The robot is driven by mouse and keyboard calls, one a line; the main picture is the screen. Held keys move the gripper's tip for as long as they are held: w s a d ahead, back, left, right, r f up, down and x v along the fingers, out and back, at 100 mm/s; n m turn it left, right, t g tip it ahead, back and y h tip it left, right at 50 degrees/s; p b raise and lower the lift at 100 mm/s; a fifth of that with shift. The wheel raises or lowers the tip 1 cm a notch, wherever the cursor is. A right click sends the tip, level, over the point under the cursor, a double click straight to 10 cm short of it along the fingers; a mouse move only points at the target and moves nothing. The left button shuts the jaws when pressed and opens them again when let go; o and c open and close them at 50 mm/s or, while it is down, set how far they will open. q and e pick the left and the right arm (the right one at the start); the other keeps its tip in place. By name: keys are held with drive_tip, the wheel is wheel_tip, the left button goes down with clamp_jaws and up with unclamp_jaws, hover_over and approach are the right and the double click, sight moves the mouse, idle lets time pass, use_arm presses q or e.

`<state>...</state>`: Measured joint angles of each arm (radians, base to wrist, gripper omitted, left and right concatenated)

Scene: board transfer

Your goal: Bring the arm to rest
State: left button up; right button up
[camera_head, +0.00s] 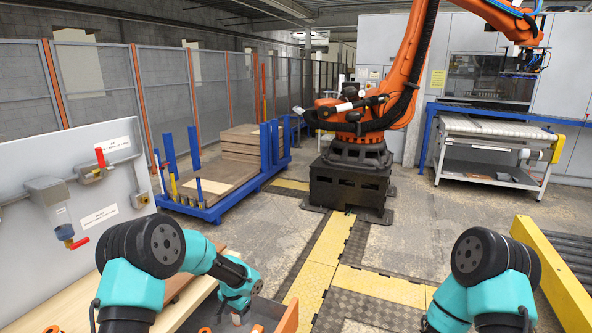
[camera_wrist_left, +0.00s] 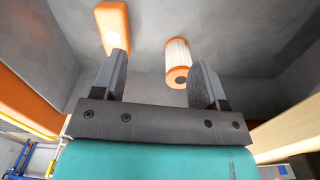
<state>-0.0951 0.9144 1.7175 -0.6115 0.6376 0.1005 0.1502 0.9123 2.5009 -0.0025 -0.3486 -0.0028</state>
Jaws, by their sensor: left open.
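My left arm reaches in from the left in the head view and bends down over a dark grey bin (camera_head: 266,309) at the bottom edge. My left gripper (camera_head: 237,318) points down there, and its fingers are small in that view. In the left wrist view the gripper (camera_wrist_left: 157,66) is open, with two grey fingers apart and nothing clamped between them. My right arm stands at the lower right of the head view, with its elbow raised; its gripper is out of the picture.
In the left wrist view a white ribbed cylinder with orange ends (camera_wrist_left: 178,55) lies beyond the fingers, near the right one. An orange block (camera_wrist_left: 112,22) lies beyond the left finger. A grey panel with valves (camera_head: 105,195) stands at the left.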

use_arm(q)
drive_tip(key=s+d+r, duration=0.1)
drive_tip(key=s+d, duration=0.2)
drive_tip(key=s, duration=0.6)
drive_tip(key=shift+s, duration=0.35)
idle(1.2)
